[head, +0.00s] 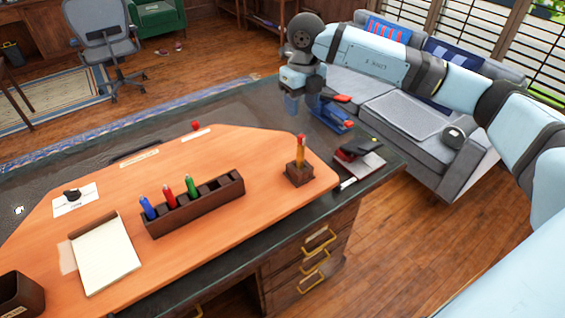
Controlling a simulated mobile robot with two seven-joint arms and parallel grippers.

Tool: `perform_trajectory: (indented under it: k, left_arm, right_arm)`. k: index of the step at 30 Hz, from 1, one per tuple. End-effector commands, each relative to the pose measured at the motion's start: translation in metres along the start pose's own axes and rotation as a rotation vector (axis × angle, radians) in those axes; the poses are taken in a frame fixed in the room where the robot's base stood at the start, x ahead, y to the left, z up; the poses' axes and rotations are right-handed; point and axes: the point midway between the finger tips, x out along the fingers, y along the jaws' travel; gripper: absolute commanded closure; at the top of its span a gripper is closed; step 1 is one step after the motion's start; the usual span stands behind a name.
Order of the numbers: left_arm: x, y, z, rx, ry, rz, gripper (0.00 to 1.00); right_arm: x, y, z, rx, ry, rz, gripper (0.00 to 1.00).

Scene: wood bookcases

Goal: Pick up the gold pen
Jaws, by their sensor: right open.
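A gold-orange pen (301,150) with a reddish top stands upright in a small dark wooden block (299,174) on the right part of the orange desk board. My right gripper (303,106) is open, with its fingers pointing down over the far end of the desk. It is behind the pen in the head view and apart from it. My left gripper is out of view.
A dark wooden rack (196,205) holds blue, red and green pens. A notepad (104,254) lies at the left front. A dark object on a red-edged pad (369,166) lies near the desk's right edge. A grey sofa (411,130) stands beyond. The board's middle back is mostly clear.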

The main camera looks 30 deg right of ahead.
Motion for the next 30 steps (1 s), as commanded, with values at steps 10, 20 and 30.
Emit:
perform_trajectory:
  k: [10, 20, 30]
  left_arm:
    - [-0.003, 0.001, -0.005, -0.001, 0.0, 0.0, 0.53]
    - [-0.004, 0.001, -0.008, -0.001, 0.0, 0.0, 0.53]
    - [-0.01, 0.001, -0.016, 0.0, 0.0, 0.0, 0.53]
  right_arm:
    - [0.051, -0.007, -0.001, 0.012, 0.004, -0.026, 0.5]
    - [0.085, -0.008, 0.0, 0.009, 0.0, -0.024, 0.5]
    - [0.129, -0.009, 0.0, 0.01, 0.001, -0.022, 0.5]
